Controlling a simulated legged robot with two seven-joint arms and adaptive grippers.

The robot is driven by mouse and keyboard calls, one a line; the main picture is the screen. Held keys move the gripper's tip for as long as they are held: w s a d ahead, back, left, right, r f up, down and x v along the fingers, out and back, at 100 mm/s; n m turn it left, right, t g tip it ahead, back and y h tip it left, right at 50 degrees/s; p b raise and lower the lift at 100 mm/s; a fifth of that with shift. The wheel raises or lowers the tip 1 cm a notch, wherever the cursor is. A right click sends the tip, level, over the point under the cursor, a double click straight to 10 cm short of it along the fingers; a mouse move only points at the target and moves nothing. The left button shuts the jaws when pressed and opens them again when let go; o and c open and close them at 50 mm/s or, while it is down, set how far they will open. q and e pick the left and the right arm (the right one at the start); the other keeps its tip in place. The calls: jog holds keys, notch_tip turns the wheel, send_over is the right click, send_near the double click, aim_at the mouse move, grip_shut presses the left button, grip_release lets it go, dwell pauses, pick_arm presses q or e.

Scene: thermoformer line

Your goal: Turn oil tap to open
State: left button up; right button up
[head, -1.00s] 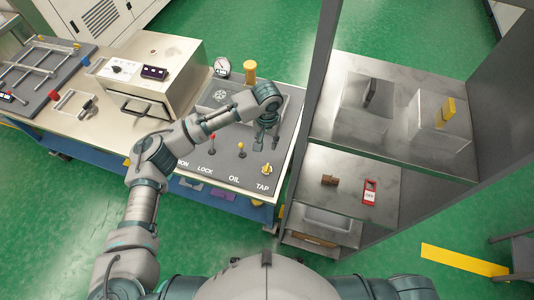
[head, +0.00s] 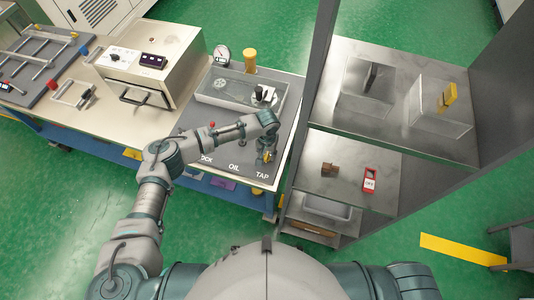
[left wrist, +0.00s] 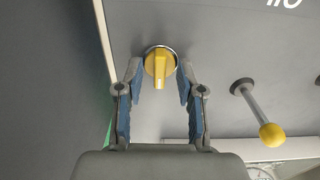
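The oil tap is a small yellow knob on a round base, mounted on the grey panel above the printed TAP label. In the left wrist view the yellow tap knob (left wrist: 159,67) points down the picture. My left gripper (left wrist: 160,73) is open, one finger on each side of the knob, with visible gaps. In the head view my left gripper (head: 265,152) is over the tap (head: 267,158), partly hiding it. My right gripper is out of view.
A yellow-tipped lever (left wrist: 258,115) stands beside the tap. A red-tipped lever (head: 212,125) is farther left on the panel. The grey shelf (head: 350,170) stands close on the right.

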pick_arm(q)
jog(key=shift+f, duration=0.2)
grip_shut()
jog(key=shift+r, duration=0.1)
